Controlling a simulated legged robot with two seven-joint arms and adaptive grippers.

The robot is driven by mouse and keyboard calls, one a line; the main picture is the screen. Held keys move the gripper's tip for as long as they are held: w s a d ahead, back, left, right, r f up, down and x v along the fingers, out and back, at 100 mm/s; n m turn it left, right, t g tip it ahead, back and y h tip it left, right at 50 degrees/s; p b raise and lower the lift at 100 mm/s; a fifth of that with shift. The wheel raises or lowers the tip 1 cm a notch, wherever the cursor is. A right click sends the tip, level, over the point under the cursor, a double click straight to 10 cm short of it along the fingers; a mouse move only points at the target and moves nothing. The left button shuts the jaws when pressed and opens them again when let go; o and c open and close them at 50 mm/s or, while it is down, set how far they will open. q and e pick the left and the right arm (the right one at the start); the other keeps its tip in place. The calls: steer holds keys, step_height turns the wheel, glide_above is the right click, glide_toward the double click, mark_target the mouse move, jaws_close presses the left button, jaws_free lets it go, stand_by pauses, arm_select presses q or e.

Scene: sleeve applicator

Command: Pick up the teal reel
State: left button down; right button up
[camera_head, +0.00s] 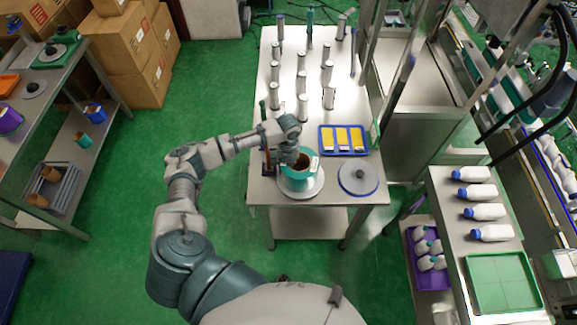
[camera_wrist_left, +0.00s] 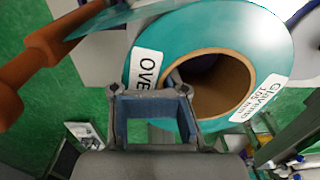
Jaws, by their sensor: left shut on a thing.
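The teal reel (camera_head: 311,168) has a brown core and sits over a white round plate (camera_head: 301,190) near the front edge of the metal table. In the left wrist view the reel (camera_wrist_left: 215,38) fills the upper middle, with white printed labels around its brown core. I cannot tell whether the reel touches the plate. My right gripper is not seen.
A grey disc with a blue rim (camera_head: 358,178) lies right of the reel. A blue tray with yellow items (camera_head: 343,139) is behind it. Several upright posts (camera_head: 302,82) fill the table's far part.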

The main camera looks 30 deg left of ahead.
arm_select(q)
steer(key=r, duration=0.4)
steer(key=a+r, duration=0.1)
steer(key=shift+s+r, duration=0.15)
steer(key=shift+r, duration=0.65)
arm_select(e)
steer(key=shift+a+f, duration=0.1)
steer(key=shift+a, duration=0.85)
arm_select(q)
steer(key=c, duration=1.7)
jaws_free()
steer(key=o, duration=1.2)
steer(key=shift+d+r, duration=0.1)
steer(key=shift+d, duration=0.05)
steer(key=shift+o, duration=0.6)
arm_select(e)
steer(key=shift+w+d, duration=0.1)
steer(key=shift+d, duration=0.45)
